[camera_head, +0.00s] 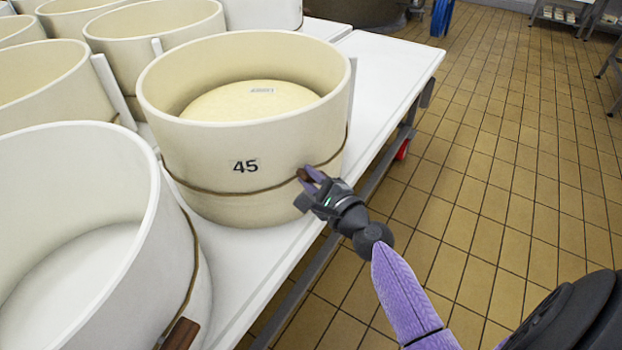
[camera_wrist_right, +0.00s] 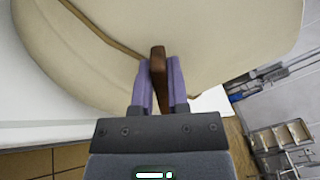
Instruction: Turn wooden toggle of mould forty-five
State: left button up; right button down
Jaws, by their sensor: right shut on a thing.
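Mould forty-five (camera_head: 235,195) is a cream round mould with a black "45" label (camera_head: 245,166) on its side, and a pale cheese (camera_head: 250,100) lies inside it. A cord (camera_head: 225,193) runs around its lower wall to a brown wooden toggle (camera_head: 305,177). My right gripper (camera_head: 312,183) is at the mould's right front, its fingers shut on the toggle. In the right wrist view the toggle (camera_wrist_right: 158,72) stands between the two purple fingers (camera_wrist_right: 158,88), close to the mould wall (camera_wrist_right: 215,40). My left gripper is not in view.
A white table (camera_head: 390,65) carries several other moulds to the left and behind. A nearer mould (camera_head: 80,230) at the lower left has its own cord and wooden toggle (camera_head: 180,333). The tiled floor (camera_head: 500,150) at the right is open.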

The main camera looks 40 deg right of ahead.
jog(key=n, duration=0.2)
jog(key=f+n+b, duration=0.1)
jog(key=n, duration=0.1)
jog(key=shift+a, duration=0.15)
jog(key=shift+n+b, duration=0.45)
jog(key=shift+n, duration=0.55)
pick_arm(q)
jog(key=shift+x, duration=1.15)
pick_arm(e)
jog(key=shift+f+n, duration=0.1)
jog(key=shift+n, duration=0.4)
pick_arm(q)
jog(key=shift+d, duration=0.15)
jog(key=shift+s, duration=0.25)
pick_arm(e)
jog(key=c, duration=0.6)
grip_release()
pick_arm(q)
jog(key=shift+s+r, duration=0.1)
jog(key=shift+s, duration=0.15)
